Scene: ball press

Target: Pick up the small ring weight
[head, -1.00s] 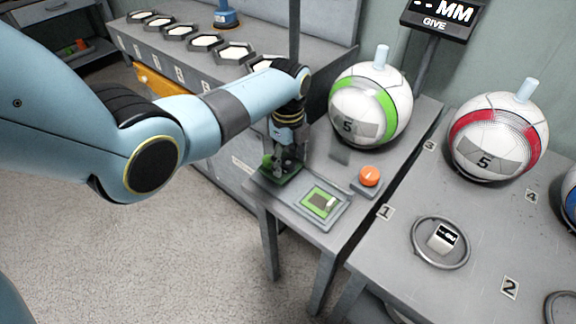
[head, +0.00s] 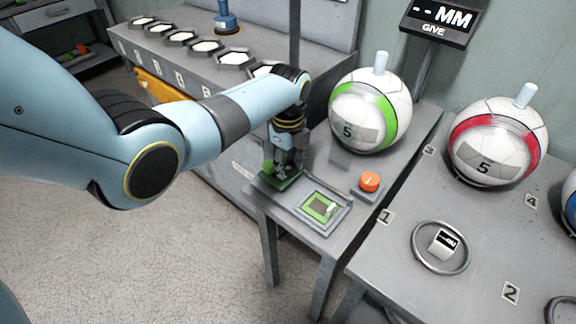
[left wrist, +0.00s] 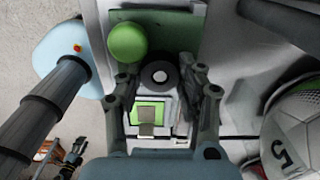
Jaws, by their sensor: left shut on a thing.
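A dark small ring weight with a pale centre (left wrist: 160,75) sits between the two fingers of my left gripper (left wrist: 163,82) in the left wrist view. The fingers are closed on its sides. In the head view my left gripper (head: 286,163) points down at the green pad (head: 280,181) on the small grey table; the ring is too hidden there to make out. A green ball (left wrist: 126,42) lies on the pad beside the ring.
A framed tray with a green square (head: 319,206) and an orange button (head: 370,181) are close to my left gripper's right. A green-banded ball (head: 370,112) stands behind. A red-banded ball (head: 496,143) and a metal ring with a small display (head: 440,247) are further right.

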